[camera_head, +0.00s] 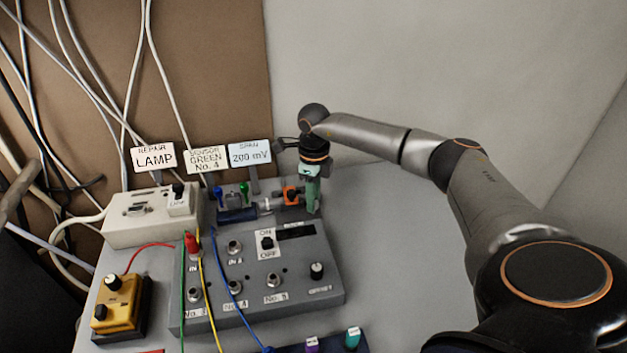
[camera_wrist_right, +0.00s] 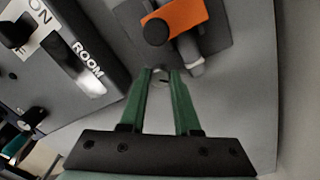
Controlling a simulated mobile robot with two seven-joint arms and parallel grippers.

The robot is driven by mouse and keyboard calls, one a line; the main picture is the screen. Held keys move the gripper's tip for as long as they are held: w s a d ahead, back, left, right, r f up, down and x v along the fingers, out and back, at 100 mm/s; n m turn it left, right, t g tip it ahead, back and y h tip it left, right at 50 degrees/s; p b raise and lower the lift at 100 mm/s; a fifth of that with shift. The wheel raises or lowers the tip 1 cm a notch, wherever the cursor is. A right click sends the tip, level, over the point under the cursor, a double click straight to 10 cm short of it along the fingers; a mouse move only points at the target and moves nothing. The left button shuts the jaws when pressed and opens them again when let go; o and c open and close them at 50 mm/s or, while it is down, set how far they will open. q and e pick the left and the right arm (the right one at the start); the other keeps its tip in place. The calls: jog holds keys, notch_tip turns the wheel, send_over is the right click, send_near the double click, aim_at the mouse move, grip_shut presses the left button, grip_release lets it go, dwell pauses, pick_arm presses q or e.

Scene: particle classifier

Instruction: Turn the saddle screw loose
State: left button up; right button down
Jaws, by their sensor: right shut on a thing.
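My right gripper (camera_head: 313,208) points down at the back right of the grey apparatus, beside an orange block (camera_head: 291,195). In the right wrist view, its green fingers (camera_wrist_right: 161,74) are close together, shut on a small pale round screw head, probably the saddle screw (camera_wrist_right: 161,76). The fingertips hide most of the screw. The orange block (camera_wrist_right: 184,14) with a black knob (camera_wrist_right: 157,31) is just beyond the fingertips, on a dark base plate. A light grey cylindrical part (camera_wrist_right: 192,56) lies right beside the fingertips. My left gripper is out of view.
The grey control box (camera_head: 325,262) with switch and sockets stands close in front of the gripper. Signs reading LAMP (camera_head: 154,157), GREEN No. 4 (camera_head: 206,158) and 200 mV (camera_head: 249,154) stand behind. A yellow box (camera_head: 118,305) and cables occupy the left. The table right of the gripper is clear.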

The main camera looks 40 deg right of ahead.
jog(key=n, duration=0.4)
jog(key=shift+n, duration=0.3)
dwell(0.3)
jog(key=c, duration=0.6)
grip_release()
notch_tip(320, 180, up, 13)
jog(key=shift+w+d+f, duration=0.1)
jog(key=shift+f, duration=0.1)
dwell(0.4)
